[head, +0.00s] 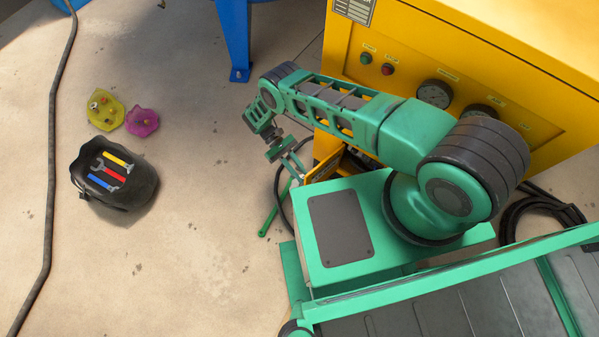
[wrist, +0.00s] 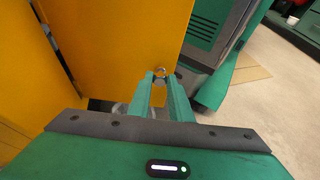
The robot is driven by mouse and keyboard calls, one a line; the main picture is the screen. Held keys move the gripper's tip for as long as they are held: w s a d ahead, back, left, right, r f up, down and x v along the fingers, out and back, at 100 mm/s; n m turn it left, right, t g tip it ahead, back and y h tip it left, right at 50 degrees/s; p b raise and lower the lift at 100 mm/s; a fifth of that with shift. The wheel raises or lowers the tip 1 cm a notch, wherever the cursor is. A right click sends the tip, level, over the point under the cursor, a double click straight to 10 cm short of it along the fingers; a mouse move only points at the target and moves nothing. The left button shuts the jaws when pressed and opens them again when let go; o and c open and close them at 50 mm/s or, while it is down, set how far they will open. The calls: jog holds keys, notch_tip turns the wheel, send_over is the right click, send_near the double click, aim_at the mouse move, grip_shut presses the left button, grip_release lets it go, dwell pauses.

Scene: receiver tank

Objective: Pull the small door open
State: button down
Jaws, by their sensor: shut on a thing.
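The small door (wrist: 120,45) is a yellow panel that fills the upper middle of the wrist view. In the head view the door (head: 324,166) shows only as a narrow yellow piece standing out from the front of the yellow cabinet (head: 400,45), partly behind my arm. It stands at an angle to the cabinet, so it is ajar. A small round metal knob (wrist: 160,71) sits near its free edge. My gripper (wrist: 161,76) is shut on the knob, with one green finger on each side. In the head view my gripper (head: 297,169) is beside the door.
A dark hose (head: 55,130) runs along the left. A blue stand (head: 236,40) is behind. The floor between is clear.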

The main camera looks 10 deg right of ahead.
jog(key=shift+w+d+f, duration=0.1)
jog(key=shift+d, duration=0.15)
jog(key=c, duration=1.6)
grip_release()
jog(key=shift+a, duration=0.1)
jog(key=shift+a, duration=0.1)
jog(key=shift+v, duration=3.75)
jog(key=shift+f, duration=0.15)
